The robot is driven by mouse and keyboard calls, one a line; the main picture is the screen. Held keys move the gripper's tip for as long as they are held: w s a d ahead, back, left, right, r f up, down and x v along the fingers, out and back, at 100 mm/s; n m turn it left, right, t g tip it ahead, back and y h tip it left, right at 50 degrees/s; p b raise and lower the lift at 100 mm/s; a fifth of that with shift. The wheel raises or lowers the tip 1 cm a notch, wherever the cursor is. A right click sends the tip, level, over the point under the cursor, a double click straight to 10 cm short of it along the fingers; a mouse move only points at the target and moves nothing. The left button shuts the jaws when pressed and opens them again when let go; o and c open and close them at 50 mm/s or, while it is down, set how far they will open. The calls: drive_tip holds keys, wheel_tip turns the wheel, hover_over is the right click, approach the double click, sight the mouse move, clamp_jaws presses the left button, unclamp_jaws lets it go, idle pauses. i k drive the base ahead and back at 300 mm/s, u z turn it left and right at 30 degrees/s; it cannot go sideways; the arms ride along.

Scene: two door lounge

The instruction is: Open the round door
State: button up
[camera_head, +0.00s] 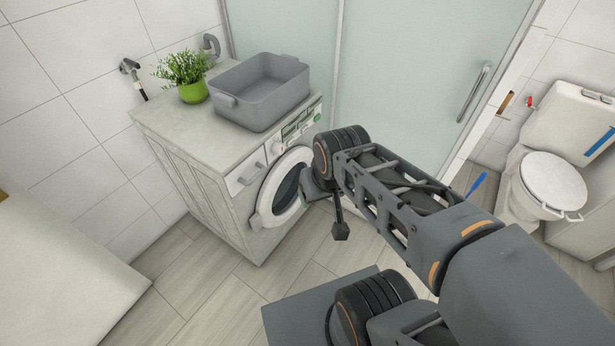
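The round door (268,207) is a white ring with dark glass on the front of the white washing machine (200,172). It appears to lie against the machine's front; I cannot tell whether it is latched. A pale handle-like part shows at its lower left edge. My gripper (326,203) is in front of the machine, just right of the door in the picture, and overlaps its right edge. One dark finger-like part points down. My wrist hides the rest of the gripper, so its opening and any contact with the door cannot be seen.
A grey basin (262,95) and a green potted plant (187,75) stand on the machine. A glass shower panel (420,70) is behind, a toilet (550,160) at right, and a white surface (60,265) at lower left. Wooden floor (190,270) is clear before the machine.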

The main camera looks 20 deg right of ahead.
sight(263, 217)
drive_tip(key=z, duration=0.35)
drive_tip(key=i, duration=1.25)
drive_tip(key=u, duration=0.1)
